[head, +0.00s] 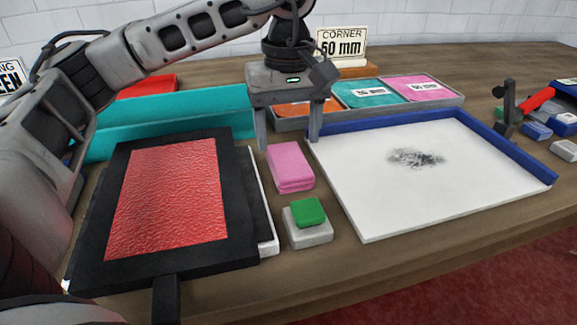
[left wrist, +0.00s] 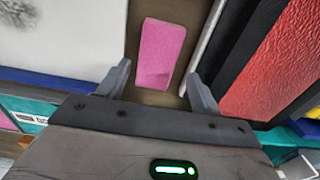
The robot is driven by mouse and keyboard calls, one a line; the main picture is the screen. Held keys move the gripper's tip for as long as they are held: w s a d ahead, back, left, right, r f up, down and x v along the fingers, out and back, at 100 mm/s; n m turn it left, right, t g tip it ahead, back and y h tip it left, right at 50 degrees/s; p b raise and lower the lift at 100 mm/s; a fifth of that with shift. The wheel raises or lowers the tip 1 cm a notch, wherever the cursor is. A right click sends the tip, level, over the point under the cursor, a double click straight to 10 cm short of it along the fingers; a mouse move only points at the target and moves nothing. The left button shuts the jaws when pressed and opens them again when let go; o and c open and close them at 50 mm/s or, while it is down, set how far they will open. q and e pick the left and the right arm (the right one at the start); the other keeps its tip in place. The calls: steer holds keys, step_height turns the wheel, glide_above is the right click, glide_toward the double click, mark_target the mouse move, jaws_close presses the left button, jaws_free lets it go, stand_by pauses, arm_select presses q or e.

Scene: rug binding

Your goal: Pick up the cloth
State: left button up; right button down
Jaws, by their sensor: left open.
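A folded pink cloth (head: 291,166) lies flat on the wooden table between the black framed red panel and the white board. It also shows in the left wrist view (left wrist: 160,52), just beyond the fingertips. My left gripper (head: 289,140) points down with its two fingers spread apart and nothing between them. It is at the far end of the cloth in the head view, apparently above table level. In the left wrist view the fingers (left wrist: 160,84) stand on either side of the cloth's line, apart from it. My right gripper is not in view.
A black framed red panel (head: 168,200) lies left of the cloth, and a white board with blue edges (head: 400,205) lies right. A green block (head: 308,211) sits on a grey base in front. A grey tray (head: 450,103) of coloured pieces stands behind.

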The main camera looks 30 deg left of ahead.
mark_target(288, 159)
arm_select(q)
steer(key=shift+w+a+f, duration=0.1)
steer(key=shift+w+f, duration=0.05)
steer(key=shift+f, duration=1.2)
steer(key=shift+w+a+f, duration=0.1)
steer(key=shift+w+f, duration=0.05)
steer(key=shift+f, duration=1.2)
steer(key=c, duration=0.7)
steer(key=shift+c, duration=0.3)
steer(key=shift+r, duration=0.1)
steer(key=shift+r, duration=0.65)
steer(key=s+d+r, duration=0.9)
steer(key=d+r, duration=0.1)
steer(key=r, duration=0.1)
steer(key=shift+s+r, duration=0.3)
steer(key=shift+s, duration=0.1)
